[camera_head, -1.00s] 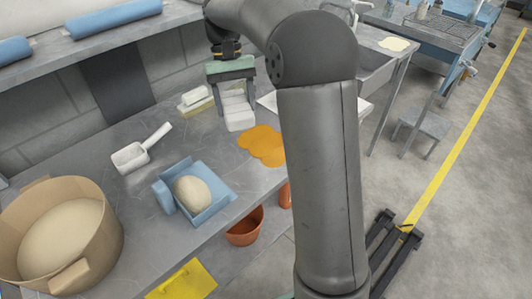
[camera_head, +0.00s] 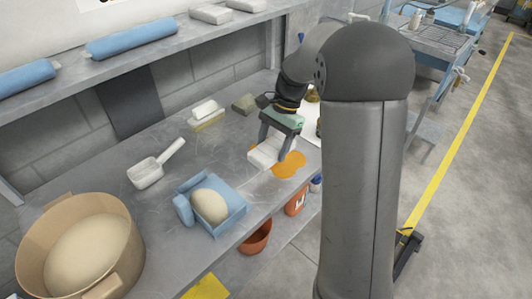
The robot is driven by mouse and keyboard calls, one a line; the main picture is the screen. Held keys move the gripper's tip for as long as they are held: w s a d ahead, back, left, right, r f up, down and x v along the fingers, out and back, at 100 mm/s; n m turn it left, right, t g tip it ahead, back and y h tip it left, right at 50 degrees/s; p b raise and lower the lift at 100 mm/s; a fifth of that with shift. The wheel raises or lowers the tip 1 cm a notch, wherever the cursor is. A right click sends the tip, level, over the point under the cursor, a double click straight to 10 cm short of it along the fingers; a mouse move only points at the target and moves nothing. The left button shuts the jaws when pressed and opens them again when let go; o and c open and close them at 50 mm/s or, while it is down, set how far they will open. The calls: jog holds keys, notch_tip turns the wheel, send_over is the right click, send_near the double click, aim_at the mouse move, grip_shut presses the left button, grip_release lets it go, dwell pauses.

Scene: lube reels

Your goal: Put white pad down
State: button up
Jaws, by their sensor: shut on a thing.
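The white pad (camera_head: 264,154) is a small white block at the left edge of the orange spill on the grey bench. My gripper (camera_head: 272,146) is above it, pointing down, with its fingers shut on the pad. The pad is low over the bench top; I cannot tell whether it touches the surface. The fingers and the green-grey gripper body hide part of its far side.
The orange spill (camera_head: 290,165) lies right of the pad. A white-topped block (camera_head: 207,115) and a dark green block (camera_head: 244,103) lie behind. A white scoop (camera_head: 150,172), a blue tray (camera_head: 236,208) holding a pale lump, and a tan tub (camera_head: 30,250) stand left. An orange bucket (camera_head: 256,238) is below the bench edge.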

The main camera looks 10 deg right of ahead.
aim_at(266, 148)
jog(key=w+f, duration=0.1)
jog(key=f, duration=0.1)
jog(key=w+a+f, duration=0.1)
jog(key=w+f, duration=0.1)
jog(key=shift+a, duration=0.1)
jog(key=shift+f+p, duration=0.35)
jog(key=shift+f, duration=1.1)
jog(key=shift+f, duration=0.1)
jog(key=o, duration=1)
jog(key=shift+c, duration=0.2)
